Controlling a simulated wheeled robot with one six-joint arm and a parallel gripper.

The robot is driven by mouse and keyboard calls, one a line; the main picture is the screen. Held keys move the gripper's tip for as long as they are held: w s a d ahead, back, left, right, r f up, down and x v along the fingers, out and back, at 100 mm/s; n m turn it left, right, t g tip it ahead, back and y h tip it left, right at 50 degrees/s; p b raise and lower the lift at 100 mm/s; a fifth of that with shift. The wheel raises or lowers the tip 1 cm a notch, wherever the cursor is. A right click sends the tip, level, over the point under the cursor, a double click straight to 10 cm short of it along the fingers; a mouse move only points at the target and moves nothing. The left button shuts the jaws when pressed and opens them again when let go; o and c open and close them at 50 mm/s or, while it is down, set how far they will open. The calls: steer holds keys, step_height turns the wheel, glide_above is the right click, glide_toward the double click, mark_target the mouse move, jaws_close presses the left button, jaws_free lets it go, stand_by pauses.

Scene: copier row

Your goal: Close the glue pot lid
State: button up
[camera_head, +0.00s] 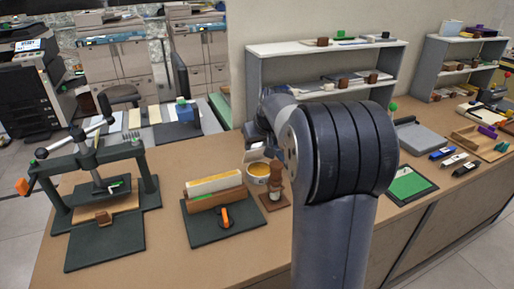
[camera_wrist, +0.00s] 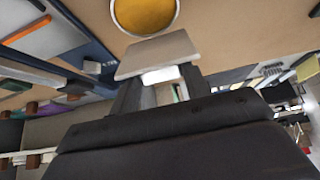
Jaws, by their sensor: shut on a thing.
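The glue pot (camera_head: 259,169) stands on the bench, a round whitish pot with yellow-amber glue showing in its open mouth. Its pale lid (camera_head: 257,155) stands tilted up at the pot's back side, so the pot is open. In the wrist view the glue pot (camera_wrist: 145,14) is at the top edge, and the flat, pale lid (camera_wrist: 155,53) lies just below it. My gripper (camera_wrist: 158,80) is shut on the lid, with a white tab of it between the fingers. In the head view the fingers are mostly hidden behind my arm.
A brown wooden stand (camera_head: 273,190) is close to the pot's right. A book-press block (camera_head: 213,195) on a dark green base is to its left, and a big screw press (camera_head: 100,200) farther left. Shelves (camera_head: 325,65) stand behind. Bare bench lies in front of the pot.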

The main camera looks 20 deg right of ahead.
stand_by(0.4)
steer(key=o, duration=1.4)
steer(key=shift+r, duration=0.1)
steer(key=v, duration=1)
steer(key=shift+s+r+p, duration=0.25)
steer(key=shift+s+p, duration=0.1)
steer(key=shift+p, duration=0.1)
steer(key=shift+w+f, duration=0.1)
steer(key=shift+f, duration=0.05)
steer(key=b+x, duration=0.1)
steer(key=x, duration=0.9)
steer(key=shift+w+f, duration=0.25)
steer(key=shift+w+r+p, duration=0.1)
steer(key=shift+r+p, duration=0.05)
steer(key=shift+p, duration=0.3)
steer(key=shift+f+b, duration=0.2)
steer(key=shift+b, duration=0.25)
